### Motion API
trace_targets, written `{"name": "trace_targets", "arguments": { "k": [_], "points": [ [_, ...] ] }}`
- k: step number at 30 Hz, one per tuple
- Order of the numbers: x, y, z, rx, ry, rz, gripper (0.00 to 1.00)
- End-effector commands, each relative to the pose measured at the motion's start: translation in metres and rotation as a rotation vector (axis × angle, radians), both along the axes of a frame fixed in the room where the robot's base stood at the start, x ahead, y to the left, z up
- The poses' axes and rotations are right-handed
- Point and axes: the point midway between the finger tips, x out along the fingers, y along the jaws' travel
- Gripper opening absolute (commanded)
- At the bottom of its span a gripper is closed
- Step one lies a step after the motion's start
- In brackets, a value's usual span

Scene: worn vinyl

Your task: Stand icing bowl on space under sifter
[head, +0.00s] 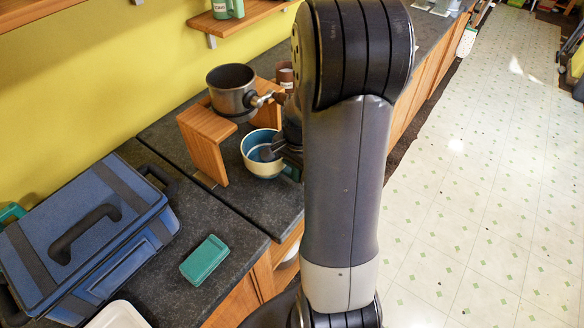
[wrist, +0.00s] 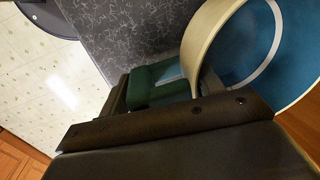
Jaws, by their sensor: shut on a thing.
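The icing bowl (head: 256,167) is cream outside and blue inside, at the front of the wooden stand's opening. It looks about upright; I cannot tell whether it touches the counter. My gripper (head: 287,150) is shut on its green handle, partly hidden by my arm. In the wrist view, the green handle (wrist: 158,85) sits between the jaws of my gripper (wrist: 150,98), beside the bowl's pale rim (wrist: 208,35) and blue inside. The sifter (head: 230,92), a dark metal pan with a handle, rests on top of the wooden stand (head: 205,140). The space under it is partly hidden.
A blue case (head: 85,235) and a teal box (head: 205,260) lie on the dark counter to the left. A brown cup (head: 285,74) is behind the stand. A green mug (head: 228,8) stands on the wall shelf. The counter's front edge is close to the bowl.

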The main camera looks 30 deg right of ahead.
Motion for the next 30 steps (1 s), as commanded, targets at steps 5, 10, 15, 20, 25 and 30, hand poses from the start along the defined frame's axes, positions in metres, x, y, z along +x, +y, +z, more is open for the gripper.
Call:
{"name": "trace_targets", "arguments": {
  "k": [5, 10, 15, 20, 25, 30],
  "points": [
    [0.0009, -0.0003, -0.0014, -0.001, -0.004, 0.000, 0.00],
    [0.0008, -0.0003, -0.0033, -0.001, -0.004, 0.000, 0.00],
    [0.0008, -0.0003, -0.0052, -0.001, -0.004, 0.000, 0.00],
    [0.0008, -0.0003, -0.0069, -0.001, -0.003, 0.000, 0.00],
    [0.0009, -0.0003, -0.0087, -0.001, -0.004, 0.000, 0.00],
    [0.0008, -0.0003, -0.0083, -0.001, -0.004, 0.000, 0.00]
  ]
}}
